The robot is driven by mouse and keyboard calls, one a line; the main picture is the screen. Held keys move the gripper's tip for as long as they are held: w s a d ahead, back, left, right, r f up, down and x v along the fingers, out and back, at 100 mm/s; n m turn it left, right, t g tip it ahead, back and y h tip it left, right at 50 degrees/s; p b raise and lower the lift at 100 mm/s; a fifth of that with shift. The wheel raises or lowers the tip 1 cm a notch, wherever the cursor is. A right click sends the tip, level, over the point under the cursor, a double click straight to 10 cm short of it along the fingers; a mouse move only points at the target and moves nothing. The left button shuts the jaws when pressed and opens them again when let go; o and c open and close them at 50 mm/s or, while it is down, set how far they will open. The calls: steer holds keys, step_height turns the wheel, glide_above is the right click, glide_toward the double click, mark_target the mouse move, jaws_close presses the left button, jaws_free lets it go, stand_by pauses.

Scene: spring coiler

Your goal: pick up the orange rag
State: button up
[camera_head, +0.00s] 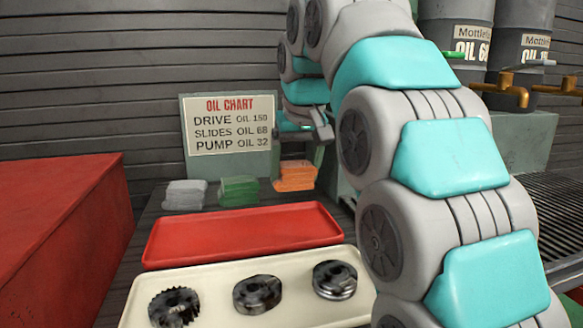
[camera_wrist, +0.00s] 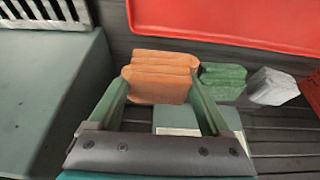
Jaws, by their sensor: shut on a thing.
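The orange rag (camera_head: 295,176) is a folded stack at the right end of a row of rags, behind the red tray. My gripper (camera_head: 308,135) reaches it from above, at the end of my teal and grey arm. In the wrist view the orange rag (camera_wrist: 160,75) sits between the two green fingers of my gripper (camera_wrist: 160,88), which are shut on it. In the head view the rag appears a little higher than the other rags; I cannot tell for certain whether it is clear of the surface.
A green rag (camera_head: 239,191) and a grey rag (camera_head: 185,195) lie to the left. The red tray (camera_head: 240,235) is empty. A cream tray (camera_head: 210,297) holds dark metal gears. An oil chart board (camera_head: 228,165) stands behind. A red block (camera_head: 60,230) is at left; oil drums (camera_head: 458,35) with taps stand right.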

steer(key=s+d, duration=0.1)
steer(key=s, duration=0.2)
steer(key=s+d+r, duration=0.1)
steer(key=s, duration=0.3)
steer(key=s+d, duration=0.1)
steer(key=s, duration=0.2)
steer(key=shift+s+r, duration=0.15)
steer(key=shift+s, duration=0.25)
steer(key=p+v, duration=0.2)
steer(key=v, duration=0.1)
steer(key=shift+w+r+p, duration=0.1)
steer(key=shift+w+p, duration=0.2)
steer(key=shift+w, duration=0.05)
